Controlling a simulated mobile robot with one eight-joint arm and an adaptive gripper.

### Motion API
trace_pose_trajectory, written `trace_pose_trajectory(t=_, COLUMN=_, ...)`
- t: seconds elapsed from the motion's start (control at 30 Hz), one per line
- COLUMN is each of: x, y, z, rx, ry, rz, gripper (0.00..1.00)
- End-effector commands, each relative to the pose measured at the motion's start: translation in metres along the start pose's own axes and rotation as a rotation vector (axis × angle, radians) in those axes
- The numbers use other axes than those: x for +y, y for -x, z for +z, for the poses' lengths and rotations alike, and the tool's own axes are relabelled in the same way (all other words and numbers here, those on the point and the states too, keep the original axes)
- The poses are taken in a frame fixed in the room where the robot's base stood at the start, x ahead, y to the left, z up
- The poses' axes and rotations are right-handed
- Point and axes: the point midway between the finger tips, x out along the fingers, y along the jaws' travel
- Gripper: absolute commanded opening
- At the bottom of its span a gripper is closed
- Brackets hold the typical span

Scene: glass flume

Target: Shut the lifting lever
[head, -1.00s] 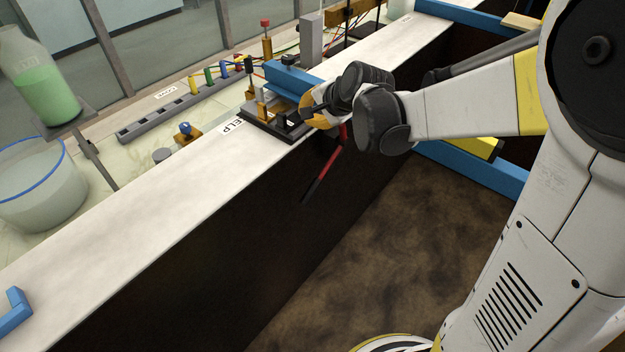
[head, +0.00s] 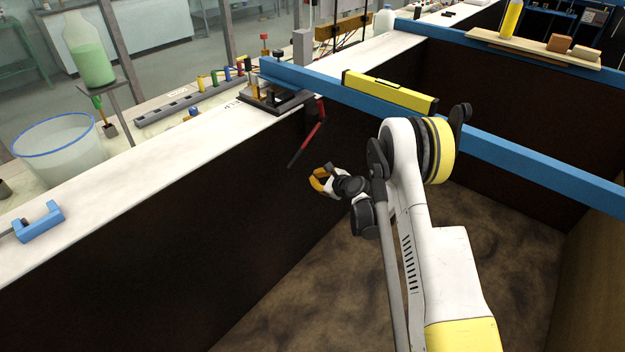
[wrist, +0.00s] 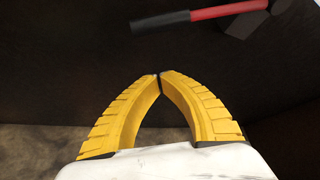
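The lifting lever (head: 308,141) has a red shaft and a black grip. In the head view it hangs slanting down to the left from the dark mount on the flume wall's top edge. In the wrist view the lever (wrist: 222,11) runs across the top, with its black grip to the left and a dark block at its right end. My gripper (head: 312,180) is below and right of the grip, apart from it. In the wrist view the yellow fingers of my gripper (wrist: 160,75) meet at the tips with nothing between them.
A blue beam (head: 480,145) crosses the flume behind my arm, with a yellow level (head: 390,92) on it. The dark flume wall (head: 200,195) is left of my gripper. A blue clamp (head: 40,222) sits on the white ledge. The brown floor of the flume is clear.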

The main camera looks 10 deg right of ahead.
Motion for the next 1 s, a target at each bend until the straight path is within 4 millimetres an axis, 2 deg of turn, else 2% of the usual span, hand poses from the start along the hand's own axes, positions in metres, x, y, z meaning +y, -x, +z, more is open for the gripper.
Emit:
trace_pose_trajectory(t=0.4, x=0.003, y=-0.089, z=-0.002, rx=0.000, ry=0.004, rz=0.002, gripper=0.00)
trace_pose_trajectory(t=0.5, x=0.002, y=-0.079, z=0.017, rx=0.000, ry=0.003, rz=0.002, gripper=0.00)
trace_pose_trajectory(t=0.63, x=0.002, y=-0.073, z=0.030, rx=0.001, ry=0.005, rz=0.001, gripper=0.00)
trace_pose_trajectory(t=1.0, x=0.000, y=-0.070, z=0.038, rx=0.001, ry=0.004, rz=0.001, gripper=0.00)
